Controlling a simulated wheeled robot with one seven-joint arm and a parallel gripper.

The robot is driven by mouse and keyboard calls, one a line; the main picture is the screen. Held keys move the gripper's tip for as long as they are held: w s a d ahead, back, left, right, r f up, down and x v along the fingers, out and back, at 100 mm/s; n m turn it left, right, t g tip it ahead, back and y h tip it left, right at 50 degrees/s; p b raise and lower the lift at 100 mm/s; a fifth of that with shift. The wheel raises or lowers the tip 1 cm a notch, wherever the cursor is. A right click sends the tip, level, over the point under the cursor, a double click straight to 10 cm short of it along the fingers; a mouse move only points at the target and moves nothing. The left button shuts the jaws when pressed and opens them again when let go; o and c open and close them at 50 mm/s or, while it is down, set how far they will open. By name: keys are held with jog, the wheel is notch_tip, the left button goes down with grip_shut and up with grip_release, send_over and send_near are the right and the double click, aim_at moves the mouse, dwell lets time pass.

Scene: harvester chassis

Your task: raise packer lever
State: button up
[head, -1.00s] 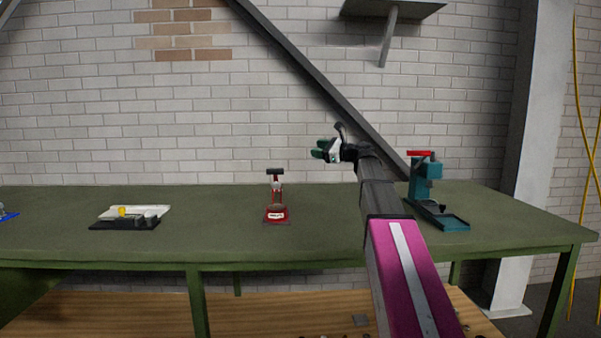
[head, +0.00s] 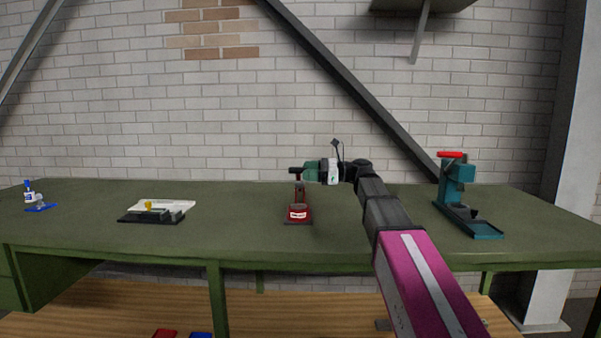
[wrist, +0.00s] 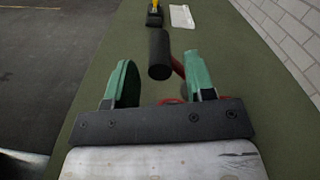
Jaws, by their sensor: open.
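A small red device (head: 298,213) with a white label stands on the green bench near the middle. Its lever rises to a black crossbar handle (head: 294,170). In the wrist view the black handle (wrist: 159,55) lies ahead, between the lines of the two green fingers. My gripper (head: 308,171) is open and level with the handle, just right of it in the head view. The wrist view shows my gripper (wrist: 160,75) with a gap between its fingers and nothing clamped. The right finger partly hides the red lever arm. Whether a finger touches the handle cannot be told.
A teal press (head: 459,184) with a red handle stands to the right. A black and white device with a yellow knob (head: 148,205) lies left, and a blue one (head: 35,197) farther left. The green bench (head: 240,220) is clear between them; a brick wall stands behind.

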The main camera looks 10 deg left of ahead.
aim_at(300, 171)
jog(key=shift+s+a, duration=0.1)
jog(key=shift+a, duration=1.5)
